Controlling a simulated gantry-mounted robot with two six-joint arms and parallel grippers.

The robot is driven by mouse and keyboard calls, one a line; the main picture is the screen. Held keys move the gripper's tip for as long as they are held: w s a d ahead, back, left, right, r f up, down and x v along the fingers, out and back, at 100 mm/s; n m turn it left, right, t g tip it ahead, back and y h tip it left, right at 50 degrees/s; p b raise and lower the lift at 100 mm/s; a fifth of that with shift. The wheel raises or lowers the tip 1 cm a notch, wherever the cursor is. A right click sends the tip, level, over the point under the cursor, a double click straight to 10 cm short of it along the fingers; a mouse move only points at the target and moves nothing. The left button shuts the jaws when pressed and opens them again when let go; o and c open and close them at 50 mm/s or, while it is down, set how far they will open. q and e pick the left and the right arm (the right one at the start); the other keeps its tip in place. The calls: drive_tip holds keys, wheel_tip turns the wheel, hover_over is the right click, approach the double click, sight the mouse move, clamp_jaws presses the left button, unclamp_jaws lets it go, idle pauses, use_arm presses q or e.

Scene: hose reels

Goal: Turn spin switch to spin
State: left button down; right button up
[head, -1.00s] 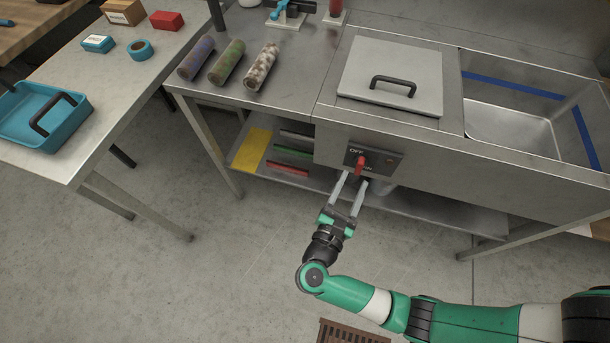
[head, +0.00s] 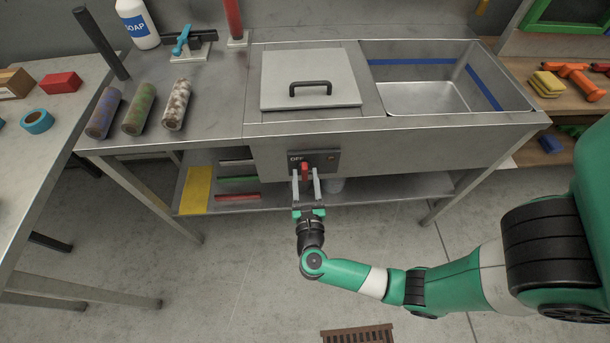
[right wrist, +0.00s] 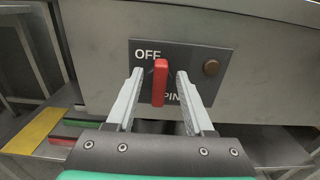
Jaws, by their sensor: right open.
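The spin switch is a red lever (head: 305,168) on a dark plate (head: 326,158) on the front of the steel sink unit. In the right wrist view the red lever (right wrist: 160,82) stands about upright, between the "OFF" label at its upper left and a partly hidden label, "PIN" showing, at its lower right. My right gripper (head: 305,178) is open, with one finger on each side of the lever. In the right wrist view the gripper (right wrist: 159,88) shows a gap beside both fingers. My left gripper is not in view.
The unit has a lidded cover (head: 311,78) and an open basin (head: 424,98) on top. A lower shelf (head: 380,188) runs beneath, holding coloured plates. A floor grate (head: 358,334) lies in front.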

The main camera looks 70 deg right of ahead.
drive_tip(key=shift+w+d, duration=0.25)
drive_tip(key=shift+d, duration=0.3)
clamp_jaws()
drive_tip(key=n, duration=0.1)
drive_tip(key=n+p, duration=0.2)
drive_tip(key=shift+w+a+r+n, duration=0.15)
drive_tip(key=shift+w+n, duration=0.1)
drive_tip(key=shift+n, duration=0.05)
drive_tip(key=n, duration=0.1)
drive_tip(key=n+p, duration=0.1)
drive_tip(key=n, duration=0.1)
drive_tip(key=n+p, duration=0.1)
drive_tip(key=shift+w+a+f+n, duration=0.15)
drive_tip(key=shift+w+f+n, duration=0.1)
drive_tip(key=shift+w+n, duration=0.1)
drive_tip(key=n, duration=0.1)
drive_tip(key=n+p, duration=0.1)
drive_tip(key=n, duration=0.2)
drive_tip(key=shift+w+a+f+p, duration=0.1)
drive_tip(key=shift+w+f+p, duration=0.1)
drive_tip(key=shift+f+p, duration=0.15)
drive_tip(key=n, duration=0.2)
drive_tip(key=f+n+p, duration=0.1)
drive_tip(key=n, duration=0.2)
drive_tip(key=shift+w+n, duration=0.1)
drive_tip(key=shift+n, duration=0.25)
